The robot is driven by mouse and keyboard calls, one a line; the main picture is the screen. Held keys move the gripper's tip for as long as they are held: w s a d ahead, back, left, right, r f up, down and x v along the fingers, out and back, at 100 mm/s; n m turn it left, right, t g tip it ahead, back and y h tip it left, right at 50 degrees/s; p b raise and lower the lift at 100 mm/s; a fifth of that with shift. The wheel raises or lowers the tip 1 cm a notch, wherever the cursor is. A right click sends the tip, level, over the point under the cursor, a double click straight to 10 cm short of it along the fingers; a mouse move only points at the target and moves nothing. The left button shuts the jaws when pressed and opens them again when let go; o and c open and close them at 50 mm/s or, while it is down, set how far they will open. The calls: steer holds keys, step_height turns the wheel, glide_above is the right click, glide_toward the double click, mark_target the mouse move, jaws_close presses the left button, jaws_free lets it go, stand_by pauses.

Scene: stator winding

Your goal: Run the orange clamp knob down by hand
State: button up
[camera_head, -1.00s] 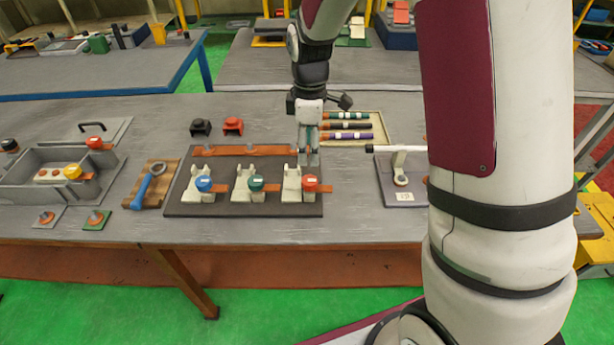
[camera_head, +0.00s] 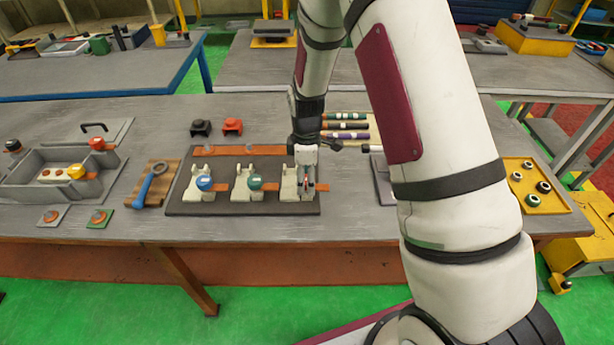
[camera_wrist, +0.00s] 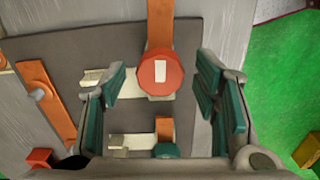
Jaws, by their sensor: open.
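The orange clamp knob (camera_wrist: 160,84) is a round, faceted cap with a white mark on top, in the upper middle of the wrist view. In the head view it is mostly hidden by my gripper at the right end of the dark fixture board (camera_head: 215,210). My gripper (camera_head: 306,186) points down over that clamp. Its teal-padded fingers are open, one on each side of the knob in the wrist view, with gaps showing. I cannot tell how far the fingertips are above it.
A teal knob (camera_head: 256,183) and a blue knob (camera_head: 205,183) sit on neighbouring clamps. An orange bar (camera_head: 235,150) runs along the board's back. A blue wrench (camera_head: 150,187) lies to the left. A tray of coloured rods (camera_head: 378,128) is behind right.

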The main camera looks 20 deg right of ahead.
steer(key=c, duration=1.1)
steer(key=shift+c, duration=0.2)
